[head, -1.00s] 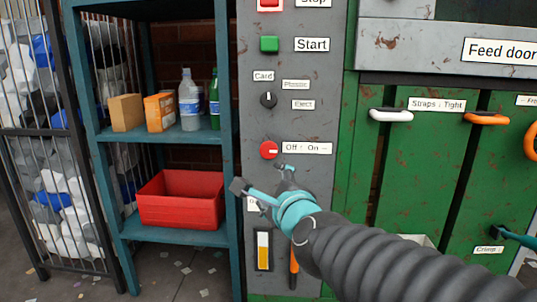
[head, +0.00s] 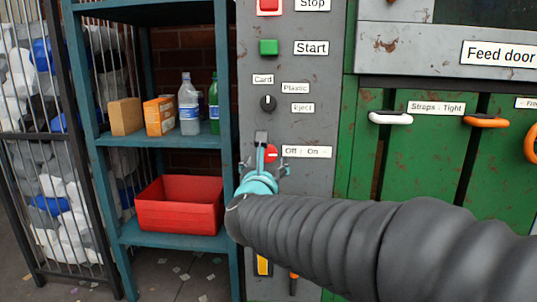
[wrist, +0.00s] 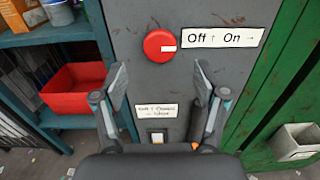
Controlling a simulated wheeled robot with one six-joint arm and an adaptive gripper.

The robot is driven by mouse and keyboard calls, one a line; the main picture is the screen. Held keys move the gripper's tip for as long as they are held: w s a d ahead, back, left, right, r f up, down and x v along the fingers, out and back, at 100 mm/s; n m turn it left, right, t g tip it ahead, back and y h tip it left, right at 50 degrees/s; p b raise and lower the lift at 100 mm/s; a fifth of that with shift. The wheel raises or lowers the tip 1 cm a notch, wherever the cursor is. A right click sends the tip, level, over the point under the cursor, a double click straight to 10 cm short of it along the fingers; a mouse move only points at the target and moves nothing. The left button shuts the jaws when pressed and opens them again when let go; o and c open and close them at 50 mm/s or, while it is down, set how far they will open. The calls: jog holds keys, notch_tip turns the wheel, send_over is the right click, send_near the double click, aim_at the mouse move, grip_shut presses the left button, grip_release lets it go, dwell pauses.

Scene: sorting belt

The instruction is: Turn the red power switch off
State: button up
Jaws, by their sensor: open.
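The red power switch (wrist: 160,46) is a round red knob on the grey panel (wrist: 140,75), with a white mark at its right side, toward the On side of its "Off ↑ On →" label (wrist: 222,38). In the head view the switch (head: 272,153) is partly hidden behind a finger. My gripper (wrist: 161,82) is open and empty. In the wrist view its two fingers stand apart, with the switch above and between their tips; they do not hold it.
Above the switch are a black selector knob (head: 268,102), a green Start button (head: 269,47) and a red Stop button (head: 269,4). Below is a smaller white switch (wrist: 157,137). A shelf with a red bin (head: 180,215) stands left; green doors (head: 400,165) with handles stand right.

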aim_at(268, 153)
jog(key=w, duration=0.7)
jog(key=shift+w+d, duration=0.1)
jog(key=shift+w, duration=0.1)
jog(key=c, duration=1.1)
